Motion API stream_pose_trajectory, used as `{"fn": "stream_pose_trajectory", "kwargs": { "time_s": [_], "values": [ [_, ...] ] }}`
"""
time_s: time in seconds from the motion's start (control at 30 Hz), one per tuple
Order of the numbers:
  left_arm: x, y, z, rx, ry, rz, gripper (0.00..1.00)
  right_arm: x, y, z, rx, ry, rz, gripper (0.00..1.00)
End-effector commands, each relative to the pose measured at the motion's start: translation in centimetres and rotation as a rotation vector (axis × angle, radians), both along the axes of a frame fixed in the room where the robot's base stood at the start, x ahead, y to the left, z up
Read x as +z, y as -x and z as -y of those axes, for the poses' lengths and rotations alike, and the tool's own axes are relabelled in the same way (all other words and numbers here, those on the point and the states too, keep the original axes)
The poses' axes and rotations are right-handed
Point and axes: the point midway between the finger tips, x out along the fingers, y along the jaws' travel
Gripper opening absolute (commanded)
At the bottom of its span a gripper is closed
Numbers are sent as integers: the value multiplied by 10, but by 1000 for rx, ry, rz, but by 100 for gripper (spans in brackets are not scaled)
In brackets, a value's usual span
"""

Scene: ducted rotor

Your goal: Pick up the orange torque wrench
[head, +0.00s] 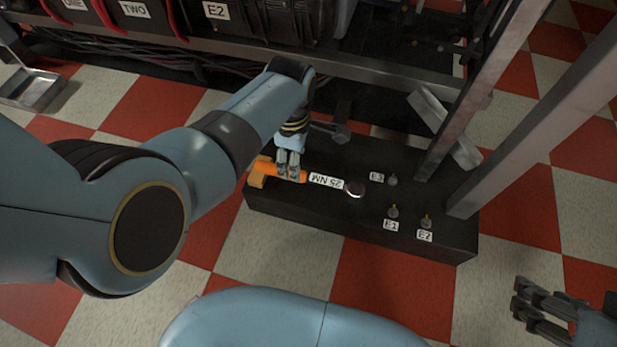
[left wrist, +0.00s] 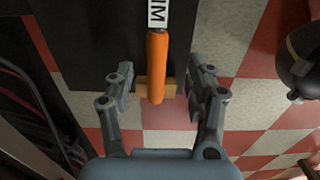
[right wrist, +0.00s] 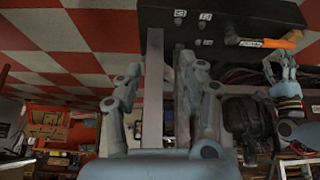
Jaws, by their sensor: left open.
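The orange torque wrench (head: 325,181) lies on a dark bench (head: 300,215) with its "25 NM" label facing up and its round metal head to the right. My left gripper (head: 289,176) is at its orange handle in the head view. In the left wrist view, the open fingers of this gripper (left wrist: 163,85) stand on either side of the handle (left wrist: 157,60), with gaps on both sides. The wrench also shows in the right wrist view (right wrist: 265,43). My right gripper (head: 530,303) is open and empty, away from the bench at the lower right; its fingers are spread in the right wrist view (right wrist: 160,70).
Small fittings marked E3 (head: 392,180), E1 (head: 393,211) and E2 (head: 426,220) stand on the bench right of the wrench. A tan block (head: 256,181) is at the handle end. The checkered floor in front is clear.

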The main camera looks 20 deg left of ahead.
Motion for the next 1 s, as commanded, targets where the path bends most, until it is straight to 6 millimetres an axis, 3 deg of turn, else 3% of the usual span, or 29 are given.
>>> {"fn": "stream_pose_trajectory", "kwargs": {
  "time_s": [0.1,0.47,0.8,0.93,1.0],
  "values": [
    [-11,1,0,-1,0,-2,55,-15,-1,0,0,-2,69,40],
    [-18,-1,0,-1,0,2,55,-26,-4,0,5,-2,178,40],
    [-42,-2,-3,-1,0,0,55,-48,7,-3,20,-10,394,40],
    [-50,-3,-4,-1,0,0,55,-50,15,-6,30,-16,486,40],
    [-51,-4,-4,-1,0,1,55,-34,-4,-7,36,-16,560,40]
  ]
}}
